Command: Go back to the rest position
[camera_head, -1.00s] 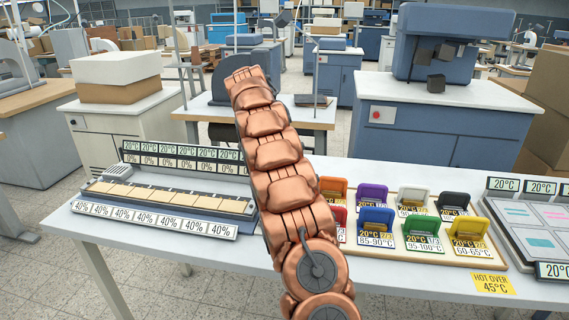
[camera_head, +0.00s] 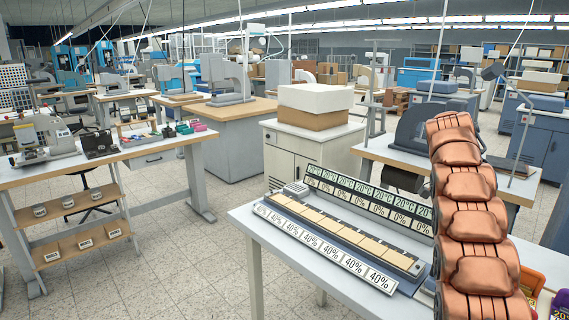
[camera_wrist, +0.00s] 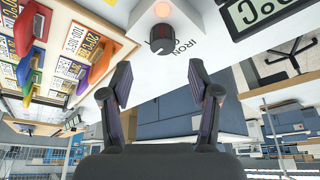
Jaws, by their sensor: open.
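My gripper (camera_wrist: 161,102) shows in the wrist view with its two dark fingers spread apart and nothing between them. The wrist picture is upside down. A white panel with a dark knob (camera_wrist: 161,39), a glowing light and the word IRON lies beyond the fingertips, apart from them. My copper-coloured arm stands raised at the right of the head view, and the gripper itself is not visible there. A long tray (camera_head: 330,232) with a row of tan pieces and labels of 40%, 0% and 20°C lies on the white table (camera_head: 275,262).
Coloured tagged holders, including a red one (camera_wrist: 24,30), stand on the table. A wooden workbench (camera_head: 110,158) with a sewing machine (camera_head: 42,137) is at the left. A white cabinet (camera_head: 305,150) bears stacked boxes. Tiled floor (camera_head: 175,255) is open between the bench and the table.

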